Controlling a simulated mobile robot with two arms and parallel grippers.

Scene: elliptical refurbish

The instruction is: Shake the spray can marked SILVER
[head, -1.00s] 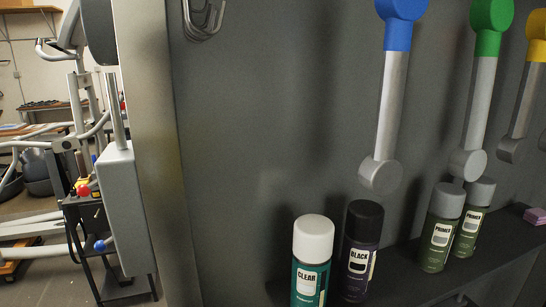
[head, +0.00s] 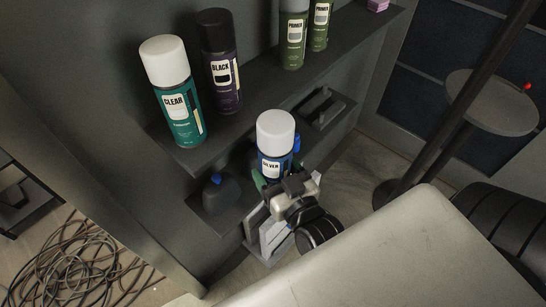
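The spray can marked SILVER (head: 273,139) has a white cap and a blue body with a white label. It is in the middle of the head view, roughly upright, in front of the shelves. My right gripper (head: 284,184) is at the can's lower body, with its fingers around it, and appears closed on it. The gripper hides the can's bottom, so I cannot tell whether the can touches the lower shelf. My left gripper is not in view.
The upper shelf (head: 262,88) holds the CLEAR can (head: 176,105), the BLACK can (head: 222,75) and two PRIMER cans (head: 293,40). A dark bottle (head: 220,196) stands on the lower shelf. Coiled cables (head: 80,262) lie on the floor. A round stool (head: 490,100) stands at right.

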